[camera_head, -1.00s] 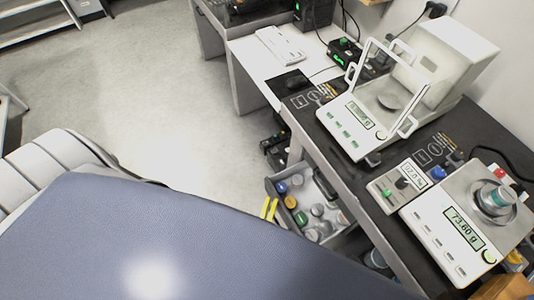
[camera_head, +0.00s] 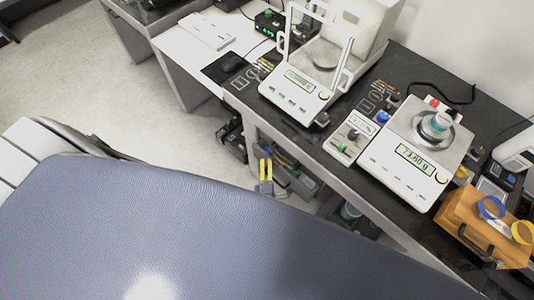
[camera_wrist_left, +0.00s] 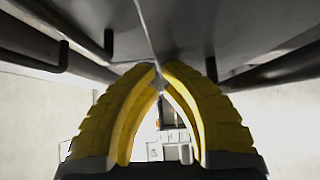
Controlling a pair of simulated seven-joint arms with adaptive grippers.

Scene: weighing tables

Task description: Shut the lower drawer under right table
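The lower drawer (camera_head: 303,183) under the right table (camera_head: 318,150) shows as a grey box in the head view, with only a narrow part of its inside in sight. It sticks out a little from under the tabletop; how far is hard to tell. My left gripper (camera_head: 266,170), with yellow fingers, is just left of the drawer, near its front. Whether it touches the drawer is unclear. In the left wrist view its fingertips (camera_wrist_left: 162,70) come together with nothing visible between them, below a dark grey surface with dark bars. My right gripper is out of view.
An open-doored balance (camera_head: 298,88), a second balance (camera_head: 405,160) with a container on its pan, and a wooden box (camera_head: 480,225) stand on the table. Dark items (camera_head: 232,135) are left of the drawer. The floor at left is clear.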

